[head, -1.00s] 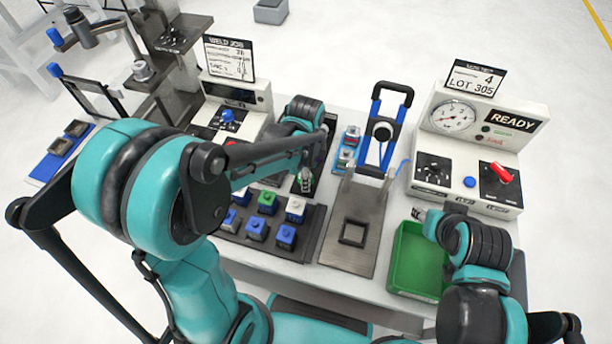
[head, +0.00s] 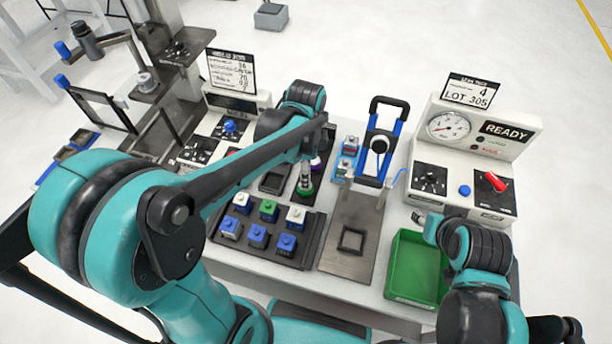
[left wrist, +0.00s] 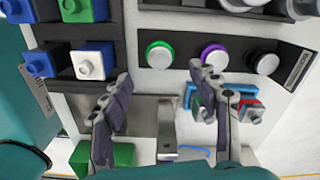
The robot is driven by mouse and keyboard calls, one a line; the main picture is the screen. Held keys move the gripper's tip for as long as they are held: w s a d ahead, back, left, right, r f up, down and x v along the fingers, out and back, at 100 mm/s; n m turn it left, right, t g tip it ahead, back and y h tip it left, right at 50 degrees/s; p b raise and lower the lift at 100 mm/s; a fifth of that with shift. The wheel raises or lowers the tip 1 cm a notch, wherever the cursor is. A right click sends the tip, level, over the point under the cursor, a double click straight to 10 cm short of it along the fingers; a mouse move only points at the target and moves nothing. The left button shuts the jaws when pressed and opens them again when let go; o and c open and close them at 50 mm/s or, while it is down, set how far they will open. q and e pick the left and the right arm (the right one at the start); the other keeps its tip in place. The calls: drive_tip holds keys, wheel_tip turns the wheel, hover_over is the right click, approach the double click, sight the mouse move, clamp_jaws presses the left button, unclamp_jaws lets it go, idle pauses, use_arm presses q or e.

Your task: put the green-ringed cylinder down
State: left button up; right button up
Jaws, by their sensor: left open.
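The green-ringed cylinder (left wrist: 159,54) stands upright in a black rack (left wrist: 187,52), at the end of a row with a purple-ringed cylinder (left wrist: 213,55) and a black-ringed one (left wrist: 263,62). My left gripper (left wrist: 160,72) is open, its fingertips apart on either side of the green-ringed cylinder in the wrist view; whether they touch it I cannot tell. In the head view the green ring (head: 305,188) shows just below my left gripper (head: 306,172). My right gripper (head: 421,217) is above the back of the green bin; its fingers are too small to read.
A tray (head: 310,250) of blue, green and white blocks lies in front of the rack. A metal plate fixture (head: 350,265) with a blue-framed clamp stands to its right, then the green bin (head: 398,285) and a gauge box (head: 480,135).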

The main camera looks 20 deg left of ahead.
use_arm(q)
drive_tip(key=s+a+r+n+t, duration=0.5)
drive_tip(key=s+r+n+t, duration=0.2)
drive_tip(key=n, duration=0.8)
drive_tip(key=shift+s+r+p, duration=0.3)
drive_tip(key=shift+s+p, duration=0.15)
drive_tip(key=shift+s, duration=0.7)
drive_tip(key=shift+f, duration=0.1)
